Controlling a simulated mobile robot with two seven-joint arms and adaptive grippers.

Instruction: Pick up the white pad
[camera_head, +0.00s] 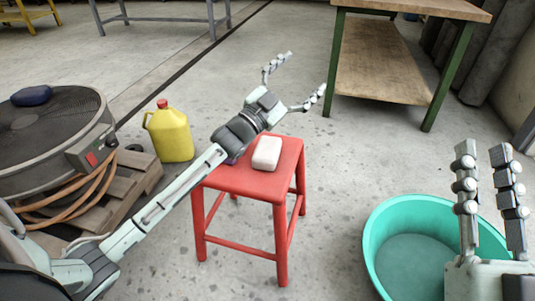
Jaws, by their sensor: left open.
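The white pad (267,153) is a small rounded block lying on the red stool (246,181), near the middle of its seat. My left gripper (303,77) is open and empty. In the picture it appears beyond and above the pad, with its wrist just above the pad's upper left side; its exact height over the stool is hard to tell. My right gripper (485,150) points up at the right, its two fingers apart with nothing between them. A purplish item at the stool's far left edge is mostly hidden by my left arm.
A teal tub (378,223) stands on the floor at the right, partly behind my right gripper. A yellow jug (171,136) and a large drum fan (50,130) on a pallet stand at the left. A wooden workbench (375,60) is behind.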

